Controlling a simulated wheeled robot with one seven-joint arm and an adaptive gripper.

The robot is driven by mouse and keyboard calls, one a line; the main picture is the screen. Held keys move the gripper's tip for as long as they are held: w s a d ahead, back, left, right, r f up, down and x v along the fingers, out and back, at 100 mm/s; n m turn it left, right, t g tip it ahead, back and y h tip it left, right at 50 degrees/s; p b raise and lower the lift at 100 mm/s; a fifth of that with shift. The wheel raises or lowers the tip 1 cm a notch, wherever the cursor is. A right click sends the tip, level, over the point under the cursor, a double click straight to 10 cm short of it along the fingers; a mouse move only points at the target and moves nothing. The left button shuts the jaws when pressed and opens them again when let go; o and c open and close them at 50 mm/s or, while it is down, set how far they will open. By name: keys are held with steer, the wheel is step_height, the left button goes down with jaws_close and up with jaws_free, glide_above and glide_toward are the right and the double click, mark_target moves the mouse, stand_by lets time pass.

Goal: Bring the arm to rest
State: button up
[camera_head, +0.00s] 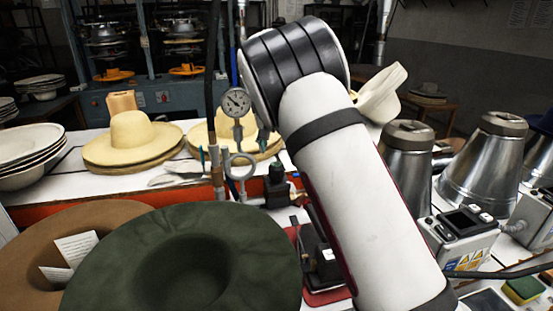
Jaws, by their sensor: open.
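My arm (352,190) rises from the lower right to a black-ringed joint (293,65) near the top middle. My gripper does not show in this view, so I cannot see its fingers or what is near them. The arm covers part of the bench behind it.
A dark green hat (185,262) and a brown hat (62,243) fill the lower left. A straw hat (132,133), a pressure gauge (237,102) and metal cones (483,165) stand around the arm. A control box (462,238) lies at right.

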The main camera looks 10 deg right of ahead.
steer(key=shift+r, duration=0.95)
steer(key=shift+s+r, duration=0.1)
steer(key=s+d+r+n+y+p, duration=0.1)
steer(key=s+r, duration=0.6)
steer(key=s, duration=0.6)
steer(key=s+d+r+n+y+p, duration=0.15)
steer(key=s+r, duration=0.45)
steer(key=s, duration=0.7)
steer(key=s+a+f+n+p, duration=0.1)
steer(key=s+n, duration=0.1)
steer(key=s, duration=1.1)
steer(key=s+a+f+n+p, duration=0.1)
steer(key=s+f, duration=0.1)
steer(key=s, duration=1.1)
steer(key=shift+s+n, duration=0.35)
steer(key=shift+s, duration=0.05)
